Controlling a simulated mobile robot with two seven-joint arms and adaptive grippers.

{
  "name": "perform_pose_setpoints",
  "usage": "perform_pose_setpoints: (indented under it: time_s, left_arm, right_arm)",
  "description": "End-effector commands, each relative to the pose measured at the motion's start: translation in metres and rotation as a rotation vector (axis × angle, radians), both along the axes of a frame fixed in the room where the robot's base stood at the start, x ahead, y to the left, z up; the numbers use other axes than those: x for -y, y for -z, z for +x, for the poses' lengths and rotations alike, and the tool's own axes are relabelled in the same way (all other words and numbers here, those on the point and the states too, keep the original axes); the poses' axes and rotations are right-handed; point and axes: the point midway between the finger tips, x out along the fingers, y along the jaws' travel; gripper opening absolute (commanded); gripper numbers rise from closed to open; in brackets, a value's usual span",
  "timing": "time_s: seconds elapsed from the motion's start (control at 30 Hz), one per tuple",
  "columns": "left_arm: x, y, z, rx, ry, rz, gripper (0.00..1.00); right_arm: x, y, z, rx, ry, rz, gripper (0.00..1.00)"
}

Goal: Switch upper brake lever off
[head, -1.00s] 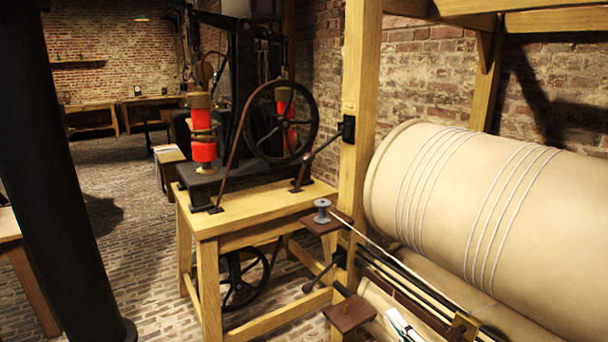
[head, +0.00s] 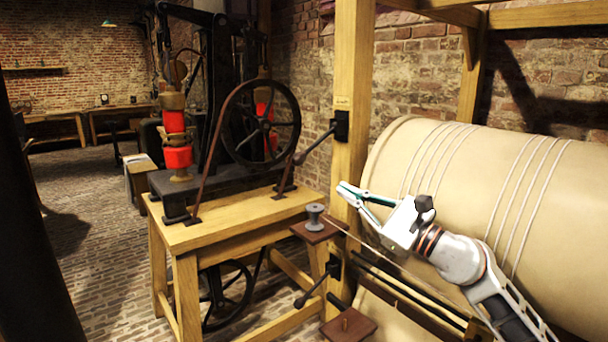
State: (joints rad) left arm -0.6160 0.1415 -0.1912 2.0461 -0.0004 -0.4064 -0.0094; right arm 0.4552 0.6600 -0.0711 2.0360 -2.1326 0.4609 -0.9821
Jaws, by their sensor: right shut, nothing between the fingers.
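The upper brake lever (head: 317,144) is a dark rod with a knob. It slopes down to the left from a black mount (head: 342,126) on the wooden post. A similar lower lever (head: 315,287) sits further down the same post. My right gripper (head: 343,189) is shut and empty. Its tips point left in front of the post, below and to the right of the upper lever's knob, and appear apart from it. My left gripper is out of view.
A large beige drum (head: 500,180) wound with cord fills the right, behind my right arm. A grey spool (head: 315,215) stands on a small brown shelf below the upper lever. A wooden table (head: 240,222) with a black wheel machine stands left of the post.

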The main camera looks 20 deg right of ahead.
Motion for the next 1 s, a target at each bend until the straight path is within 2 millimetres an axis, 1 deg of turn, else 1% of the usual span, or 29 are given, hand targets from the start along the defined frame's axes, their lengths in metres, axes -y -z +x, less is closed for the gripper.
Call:
perform_pose_setpoints:
  time_s: [0.37, 0.47, 0.57, 0.9, 1.0]
  left_arm:
    - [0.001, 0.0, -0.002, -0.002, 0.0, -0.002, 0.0]
    - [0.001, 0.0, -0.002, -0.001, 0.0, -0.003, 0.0]
    - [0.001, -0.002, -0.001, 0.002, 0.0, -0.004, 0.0]
    - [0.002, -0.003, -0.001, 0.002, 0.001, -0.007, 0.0]
    - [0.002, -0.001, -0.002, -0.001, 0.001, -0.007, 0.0]
  right_arm:
    - [0.001, -0.002, 0.001, 0.007, 0.006, -0.012, 0.0]
    - [-0.002, -0.003, 0.005, 0.007, 0.005, -0.01, 0.0]
    - [-0.006, -0.007, 0.013, 0.008, 0.005, -0.008, 0.0]
    - [-0.035, -0.02, 0.061, 0.007, 0.005, -0.008, 0.0]
    - [-0.041, -0.022, 0.072, 0.005, 0.005, -0.009, 0.0]
